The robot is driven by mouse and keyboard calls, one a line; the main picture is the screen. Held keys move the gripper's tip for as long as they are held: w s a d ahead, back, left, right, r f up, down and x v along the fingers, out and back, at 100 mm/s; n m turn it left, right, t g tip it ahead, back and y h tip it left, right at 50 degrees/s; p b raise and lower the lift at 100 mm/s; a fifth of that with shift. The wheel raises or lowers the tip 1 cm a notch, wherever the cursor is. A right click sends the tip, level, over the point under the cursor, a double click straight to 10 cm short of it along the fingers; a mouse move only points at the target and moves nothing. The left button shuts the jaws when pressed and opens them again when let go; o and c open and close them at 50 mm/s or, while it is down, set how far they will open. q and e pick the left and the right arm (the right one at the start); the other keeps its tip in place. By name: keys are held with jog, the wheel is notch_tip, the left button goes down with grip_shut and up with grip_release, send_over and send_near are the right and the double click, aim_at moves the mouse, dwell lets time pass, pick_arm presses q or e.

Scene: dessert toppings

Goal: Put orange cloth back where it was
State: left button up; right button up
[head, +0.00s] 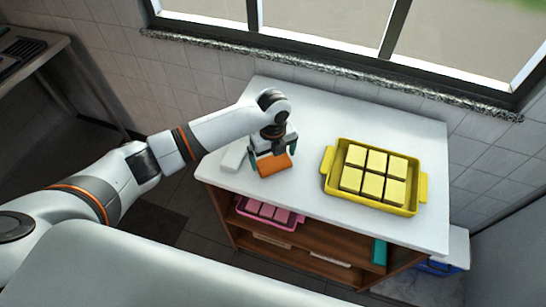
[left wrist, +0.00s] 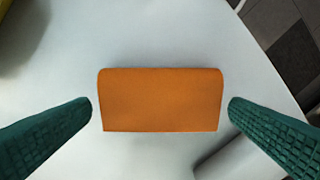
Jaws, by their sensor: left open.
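The orange cloth (head: 274,164) is a folded block on the white top of the cabinet (head: 300,120), left of the yellow tray. In the left wrist view the orange cloth (left wrist: 160,100) sits between the two green fingers, with a gap on each side. My left gripper (head: 272,152) is over the cloth, pointing down, its fingers spread to either side. The left gripper (left wrist: 160,108) is open and holds nothing. Whether the cloth rests fully on the top is hard to tell. My right gripper is not in view.
A yellow tray (head: 328,178) with several pale yellow blocks stands at the right of the top. A white object (head: 235,155) lies left of the cloth. A pink tray (head: 270,222) with blocks sits on the shelf below. A window sill runs behind.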

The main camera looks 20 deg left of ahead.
aim_at(273, 161)
pick_arm(q)
notch_tip(273, 161, up, 11)
jog(key=b, duration=0.1)
jog(key=shift+f, duration=0.1)
dwell(0.5)
